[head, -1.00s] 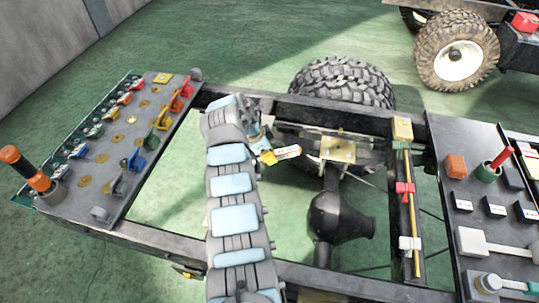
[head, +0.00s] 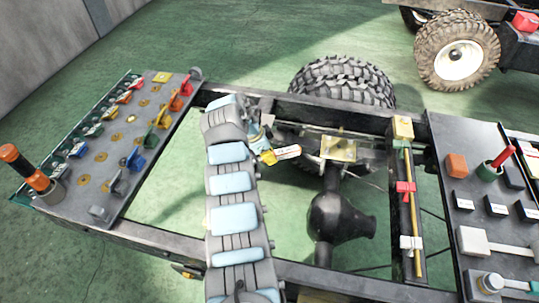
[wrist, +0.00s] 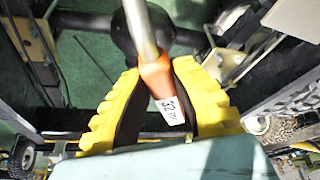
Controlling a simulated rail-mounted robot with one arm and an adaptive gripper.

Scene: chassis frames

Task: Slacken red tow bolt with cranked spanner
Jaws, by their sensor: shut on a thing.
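My gripper (wrist: 157,78) has yellow ribbed fingers and is shut on an orange tool handle (wrist: 163,88). The handle carries a white label that seems to read 32, and a silver shaft (wrist: 140,25) runs out of it to the top edge. In the head view my gripper (head: 262,148) is largely behind my arm, with the labelled handle (head: 287,153) poking out to the right, above the opening in the chassis frame. The tool's working end is out of sight, so I cannot tell whether it is cranked. I cannot make out a red tow bolt.
The left panel (head: 112,177) bears coloured hooks, sockets and an upright orange-black handle (head: 25,168). The right panel (head: 470,180) holds blocks and a red-handled tool (head: 501,157). A dark axle housing (head: 340,215) and tyre (head: 345,80) lie close by. A red clip (head: 405,187) sits on a brass rod.

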